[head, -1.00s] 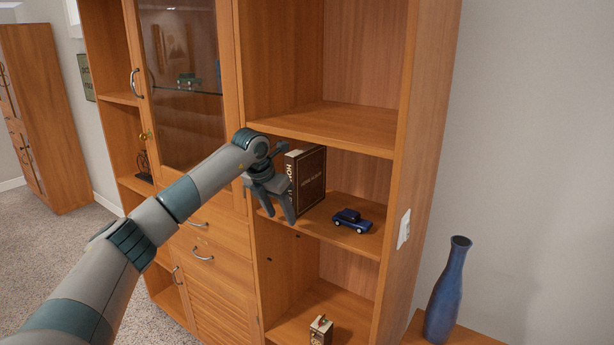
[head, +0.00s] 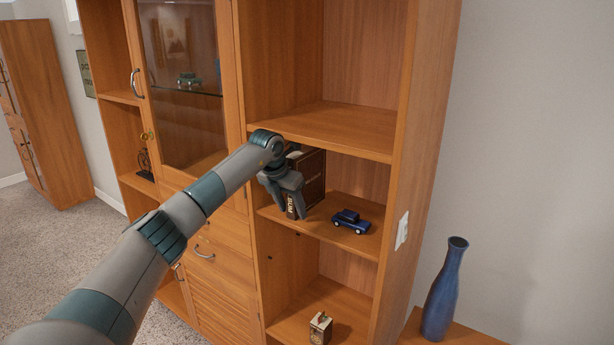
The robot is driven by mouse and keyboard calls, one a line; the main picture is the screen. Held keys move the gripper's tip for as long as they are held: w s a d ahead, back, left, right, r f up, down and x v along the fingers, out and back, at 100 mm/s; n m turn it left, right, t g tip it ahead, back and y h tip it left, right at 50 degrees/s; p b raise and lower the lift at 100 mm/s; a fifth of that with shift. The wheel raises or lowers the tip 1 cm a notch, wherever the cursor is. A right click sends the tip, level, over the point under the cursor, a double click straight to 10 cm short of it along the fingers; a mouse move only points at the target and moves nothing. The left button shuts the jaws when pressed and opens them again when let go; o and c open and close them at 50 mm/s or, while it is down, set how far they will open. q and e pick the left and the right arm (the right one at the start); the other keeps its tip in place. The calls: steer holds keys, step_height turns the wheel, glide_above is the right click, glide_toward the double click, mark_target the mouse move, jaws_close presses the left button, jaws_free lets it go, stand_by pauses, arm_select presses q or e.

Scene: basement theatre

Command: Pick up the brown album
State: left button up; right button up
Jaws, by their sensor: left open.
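The brown album (head: 314,178) stands upright on the middle shelf (head: 313,222) of the open cabinet section, its lettered spine facing out. My left gripper (head: 290,214) is open, its fingers pointing down in front of the album's spine. The gripper covers part of the spine and the album's upper left. I cannot tell whether the fingers touch the album. My right gripper is not in view.
A small dark blue toy car (head: 351,221) sits on the same shelf, right of the album. The shelf board above (head: 330,128) is close over my gripper. A small box-like object (head: 320,327) stands on the lower shelf. A blue vase (head: 445,290) is at the right.

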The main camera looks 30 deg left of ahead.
arm_select(q)
steer(key=shift+f, duration=0.35)
stand_by(0.6)
jaws_close()
steer(key=shift+w, duration=0.1)
